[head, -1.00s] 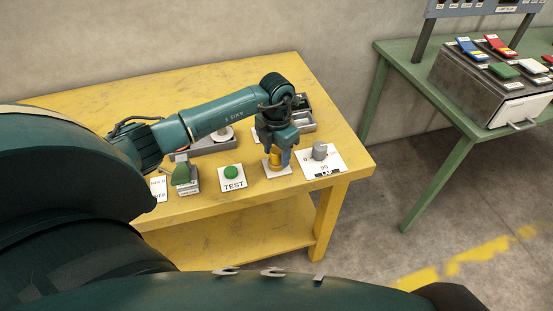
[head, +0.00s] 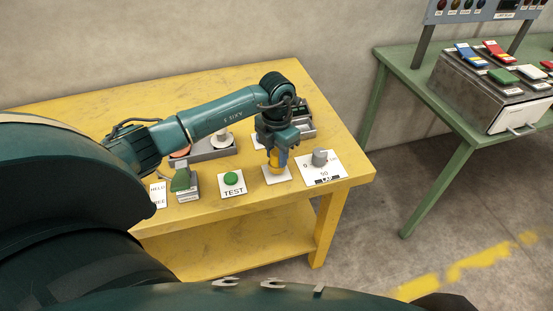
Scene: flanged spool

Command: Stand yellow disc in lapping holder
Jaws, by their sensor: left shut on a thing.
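My left gripper (head: 277,160) points down over a small white plate (head: 287,178) near the table's front edge. It is shut on a yellow piece (head: 272,167), which looks like the yellow disc. The fingers hide much of it, and I cannot tell whether it touches the plate or stands in a holder there. My right gripper is not in view.
A grey tray (head: 229,150) holds a white flanged piece (head: 221,140) and a reddish disc (head: 181,153).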

